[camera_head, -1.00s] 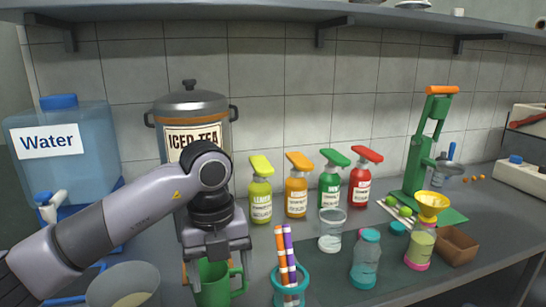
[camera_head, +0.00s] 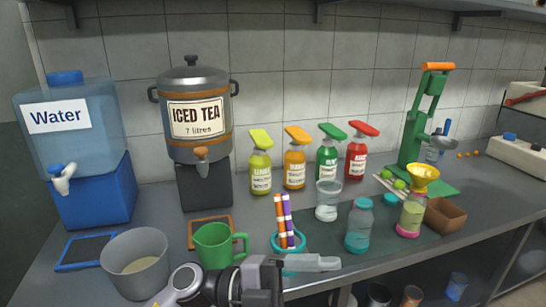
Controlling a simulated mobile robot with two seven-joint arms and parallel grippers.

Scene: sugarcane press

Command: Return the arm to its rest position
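My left arm comes in at the bottom edge of the view, left of the middle. My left gripper (camera_head: 312,263) points to the right, low in front of the counter items. One pale finger shows clearly; the other is not clear, so I cannot tell its opening. The green jug (camera_head: 216,248) stands upright on the counter just behind and left of the gripper, apart from the finger. My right gripper is not in view.
A teal cup of striped straws (camera_head: 289,238) stands just behind the finger. A grey pot (camera_head: 137,262) is at the left. The iced tea urn (camera_head: 197,120), water dispenser (camera_head: 85,150), spray bottles and green press (camera_head: 418,130) line the back. Open shelves lie below the counter.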

